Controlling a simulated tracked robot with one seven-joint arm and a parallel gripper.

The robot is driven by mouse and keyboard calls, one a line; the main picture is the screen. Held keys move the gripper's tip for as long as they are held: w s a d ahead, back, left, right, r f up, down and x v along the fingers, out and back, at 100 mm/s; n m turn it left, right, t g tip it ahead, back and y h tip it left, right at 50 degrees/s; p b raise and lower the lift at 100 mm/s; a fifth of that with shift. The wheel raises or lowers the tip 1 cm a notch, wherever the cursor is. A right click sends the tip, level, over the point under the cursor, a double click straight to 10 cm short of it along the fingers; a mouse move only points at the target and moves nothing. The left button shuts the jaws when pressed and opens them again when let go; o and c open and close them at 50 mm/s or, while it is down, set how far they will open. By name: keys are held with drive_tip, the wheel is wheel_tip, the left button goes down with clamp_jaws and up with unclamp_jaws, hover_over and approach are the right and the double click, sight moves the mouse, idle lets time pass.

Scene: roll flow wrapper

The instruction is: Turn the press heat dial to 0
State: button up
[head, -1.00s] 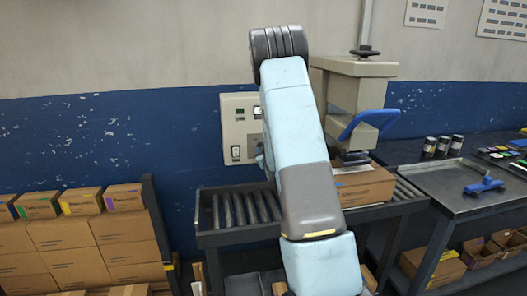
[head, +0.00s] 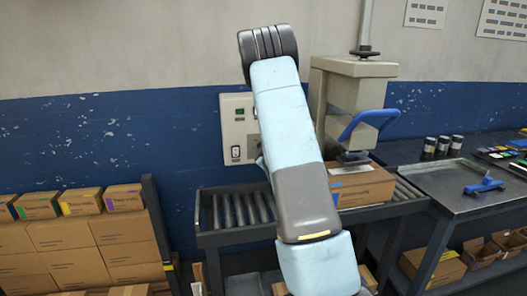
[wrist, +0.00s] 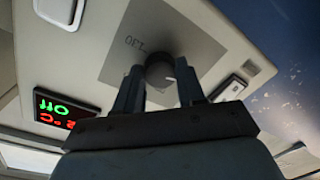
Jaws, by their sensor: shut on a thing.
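The press heat dial (wrist: 160,70) is a dark round knob with a light mark, on a grey patch of the control panel (wrist: 215,35) in the wrist view. My gripper (wrist: 160,85) is shut on the dial, with one finger on each side of it. A display (wrist: 66,108) beside it shows green "Off" and a red reading ending in °C, upside down in this view. In the head view the control panel (head: 238,142) is on the wall; my arm hides the dial and my gripper there.
The beige press (head: 352,90) with a blue handle (head: 368,124) stands right of the panel. A carton (head: 358,185) lies under it on the roller conveyor (head: 240,212). Stacked boxes (head: 75,235) are at left, a metal table (head: 450,180) at right.

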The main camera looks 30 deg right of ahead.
drive_tip(key=shift+a+f, duration=0.15)
drive_tip(key=o, duration=0.8)
drive_tip(key=shift+o, duration=1.3)
drive_tip(key=v, duration=1.3)
drive_tip(key=shift+s, duration=0.35)
